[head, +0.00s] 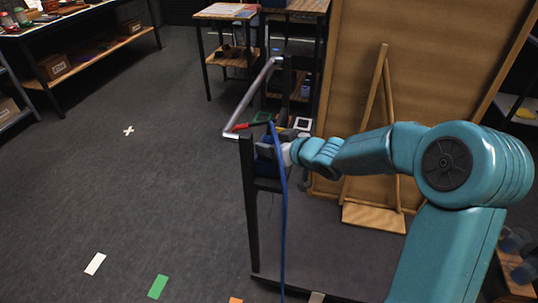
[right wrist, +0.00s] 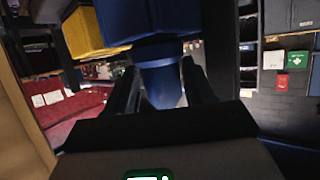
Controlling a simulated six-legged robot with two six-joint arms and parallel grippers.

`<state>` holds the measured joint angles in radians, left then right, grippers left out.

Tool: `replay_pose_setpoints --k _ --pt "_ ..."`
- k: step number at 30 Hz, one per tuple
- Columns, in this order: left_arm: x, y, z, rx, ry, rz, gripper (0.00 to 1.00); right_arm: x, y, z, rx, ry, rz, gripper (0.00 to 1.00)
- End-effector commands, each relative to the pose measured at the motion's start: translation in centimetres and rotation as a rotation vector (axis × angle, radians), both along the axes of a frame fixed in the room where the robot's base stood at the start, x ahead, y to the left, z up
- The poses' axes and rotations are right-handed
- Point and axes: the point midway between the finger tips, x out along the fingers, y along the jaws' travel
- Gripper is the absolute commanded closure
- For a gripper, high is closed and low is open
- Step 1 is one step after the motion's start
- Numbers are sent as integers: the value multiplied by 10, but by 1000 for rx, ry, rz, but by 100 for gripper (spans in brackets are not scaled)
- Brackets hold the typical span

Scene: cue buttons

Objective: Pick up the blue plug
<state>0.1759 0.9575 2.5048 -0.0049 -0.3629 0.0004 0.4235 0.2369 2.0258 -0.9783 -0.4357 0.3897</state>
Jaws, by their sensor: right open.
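My right arm comes in from the right in the head view, and its gripper (head: 268,152) is at a dark upright frame. Dark blue parts show around the fingertips there, small and partly hidden. In the right wrist view the two dark fingers of the right gripper (right wrist: 163,92) stand apart. A blue round body, which looks like the blue plug (right wrist: 162,78), shows between them beyond the palm. I cannot tell whether the fingers touch it. A blue cable (head: 284,220) hangs down beside the gripper. My left gripper is not in view.
The dark frame (head: 249,205) with a grey bar (head: 250,98) stands around the gripper. A brown board (head: 425,70) with a wooden easel leg is behind the arm. Shelves (head: 225,15) stand at the back. Open grey floor (head: 130,180) with coloured marks lies to the left.

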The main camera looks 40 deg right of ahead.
Motion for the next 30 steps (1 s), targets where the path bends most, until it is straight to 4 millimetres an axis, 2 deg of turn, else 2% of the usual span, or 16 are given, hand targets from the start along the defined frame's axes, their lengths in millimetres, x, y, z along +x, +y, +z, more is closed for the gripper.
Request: replay_pose_setpoints --k 3,9,14,23,26,30 --pt "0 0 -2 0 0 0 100 8 2 -3 1 0 0 47" --pt "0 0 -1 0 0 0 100 8 2 -3 0 0 0 47" --pt "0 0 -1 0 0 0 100 8 2 -3 0 0 0 99" --pt "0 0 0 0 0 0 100 8 2 -1 0 0 0 100" --pt "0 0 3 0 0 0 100 8 2 6 -1 -1 2 100" --pt "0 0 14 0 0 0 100 8 2 26 -2 -4 1 100"
